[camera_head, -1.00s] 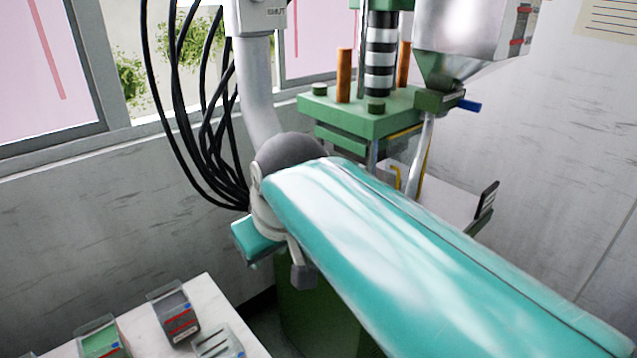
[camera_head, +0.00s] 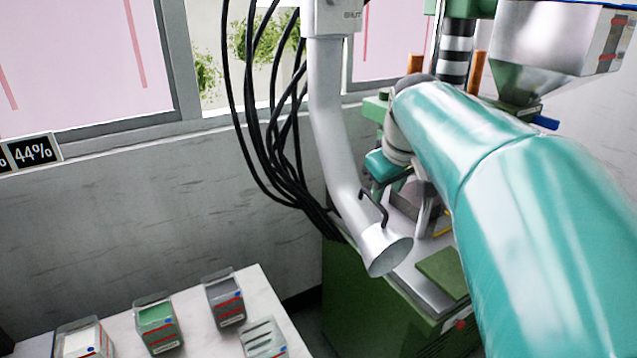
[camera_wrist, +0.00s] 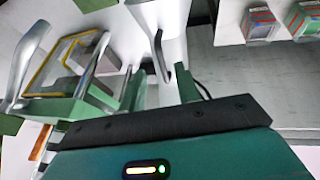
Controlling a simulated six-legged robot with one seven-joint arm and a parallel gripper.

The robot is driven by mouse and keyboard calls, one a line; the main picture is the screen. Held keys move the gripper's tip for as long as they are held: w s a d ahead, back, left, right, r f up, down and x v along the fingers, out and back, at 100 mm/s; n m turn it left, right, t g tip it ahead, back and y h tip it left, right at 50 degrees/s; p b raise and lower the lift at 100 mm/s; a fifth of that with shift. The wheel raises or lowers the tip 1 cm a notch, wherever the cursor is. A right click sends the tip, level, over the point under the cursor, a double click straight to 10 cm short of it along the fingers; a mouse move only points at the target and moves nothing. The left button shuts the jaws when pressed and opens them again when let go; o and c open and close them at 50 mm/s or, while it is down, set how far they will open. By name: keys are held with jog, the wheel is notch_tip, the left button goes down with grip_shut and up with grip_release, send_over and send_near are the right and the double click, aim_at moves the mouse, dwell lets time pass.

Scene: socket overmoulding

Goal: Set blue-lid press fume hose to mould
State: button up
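The fume hose (camera_head: 338,140) is a pale grey duct that hangs down and ends in a flared hood (camera_head: 385,250) with a dark hooked handle (camera_head: 374,206). The hood is in front of the green press, beside its mould area. A blue part (camera_head: 545,122) shows under the hopper. In the wrist view, my gripper (camera_wrist: 161,86) is open, with two green fingers apart. The dark handle (camera_wrist: 158,55) appears between and beyond them; I cannot tell if they touch. In the head view, my arm hides much of the press and mould, and the fingertips are unclear.
Black cables (camera_head: 272,130) hang close to the left of the hose. A white table (camera_head: 245,290) with several small bins stands at lower left. The hopper (camera_head: 548,45) is at upper right. A sign reading 44% (camera_head: 32,152) is at far left.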

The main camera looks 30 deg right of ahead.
aim_at(381, 207)
jog(key=x, duration=0.5)
jog(key=shift+w+f, duration=0.1)
jog(key=shift+f, duration=0.1)
grip_shut()
